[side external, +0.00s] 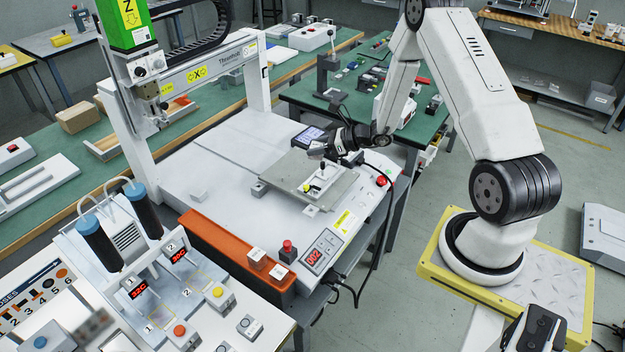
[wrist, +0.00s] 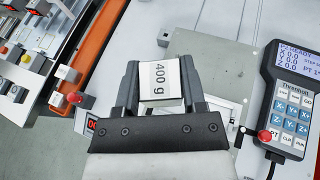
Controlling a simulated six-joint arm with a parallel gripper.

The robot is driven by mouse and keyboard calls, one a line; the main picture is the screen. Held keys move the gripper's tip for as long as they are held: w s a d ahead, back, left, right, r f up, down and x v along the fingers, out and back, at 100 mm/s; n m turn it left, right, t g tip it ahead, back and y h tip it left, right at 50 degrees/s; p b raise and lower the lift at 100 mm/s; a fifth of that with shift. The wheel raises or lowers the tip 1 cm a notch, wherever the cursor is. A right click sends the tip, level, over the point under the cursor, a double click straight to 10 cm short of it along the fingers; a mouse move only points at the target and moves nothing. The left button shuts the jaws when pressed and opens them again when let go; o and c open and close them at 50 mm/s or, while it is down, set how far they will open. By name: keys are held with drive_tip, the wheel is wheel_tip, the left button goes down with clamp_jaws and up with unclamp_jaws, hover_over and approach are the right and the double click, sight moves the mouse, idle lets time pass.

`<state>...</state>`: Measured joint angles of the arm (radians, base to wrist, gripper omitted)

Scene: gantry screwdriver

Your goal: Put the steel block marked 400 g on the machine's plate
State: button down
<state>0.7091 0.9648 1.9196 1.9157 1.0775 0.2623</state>
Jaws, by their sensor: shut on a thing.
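The steel block marked 400 g (wrist: 161,80) is between the two fingers of my gripper (wrist: 160,88), its white label facing the wrist camera. My gripper is shut on it. The machine's grey plate (wrist: 220,55) lies below and behind the block in the wrist view. In the side view the plate (side external: 284,172) is on the white machine bed, and my gripper (side external: 318,150) is over its far part. The block is too small to make out clearly there. I cannot tell the exact gap between block and plate.
A small fixture with a black knob (side external: 323,170) stands on the plate. The handheld pendant (side external: 309,137) lies beyond it, and a red button (side external: 381,180) is to the right. An orange rail (side external: 215,242) with a labelled block (side external: 257,257) runs along the front.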

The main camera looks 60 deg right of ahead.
drive_tip(key=shift+d, duration=0.2)
hover_over(291, 167)
drive_tip(key=s+a, duration=0.1)
drive_tip(key=s, duration=0.3)
wheel_tip(291, 167, down, 4)
drive_tip(key=f, duration=0.1)
drive_tip(key=w+f, duration=0.2)
drive_tip(key=f, duration=0.1)
drive_tip(key=shift+w+d, duration=0.2)
drive_tip(key=shift+d, duration=0.1)
drive_tip(key=shift+w+d+f, duration=0.25)
drive_tip(key=shift+w+f, duration=0.4)
drive_tip(key=shift+f, duration=0.05)
drive_tip(key=shift+w+f, duration=0.2)
drive_tip(key=shift+f, duration=1.55)
drive_tip(key=shift+f, duration=0.15)
